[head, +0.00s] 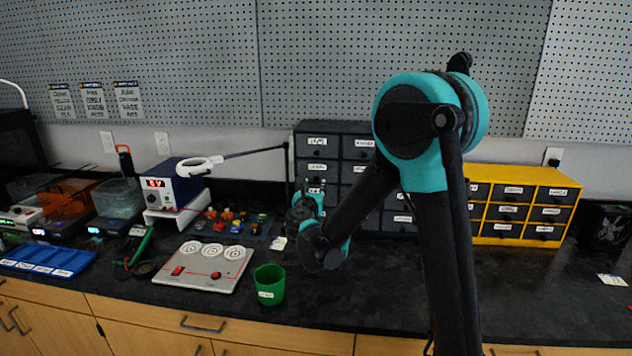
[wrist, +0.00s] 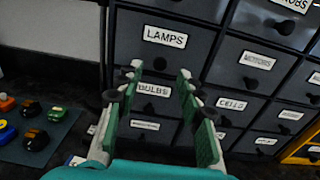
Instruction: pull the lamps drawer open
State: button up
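The lamps drawer (wrist: 150,44) is a dark drawer with a white LAMPS label and a round knob (wrist: 160,63), in the upper middle of the wrist view. It looks closed. It belongs to the dark drawer cabinet (head: 332,128), partly hidden behind my arm in the head view. My gripper (wrist: 158,76) is open, its two green-padded fingers apart and pointing at the cabinet front. The LAMPS knob shows between and just beyond the fingertips, with nothing held. Whether the fingers touch the drawer front cannot be told. In the head view the fingers are hard to make out.
The bulbs drawer (wrist: 153,88) lies just below, behind my fingers. A yellow drawer cabinet (head: 517,237) stands to the right. A green cup (head: 269,285), a grey panel with dials (head: 205,266) and small coloured parts on a mat (wrist: 40,150) lie left of the cabinet.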

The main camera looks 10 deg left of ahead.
aim_at(317, 179)
jog(key=shift+w+d, duration=0.1)
jog(key=shift+w, duration=2.25)
grip_shut()
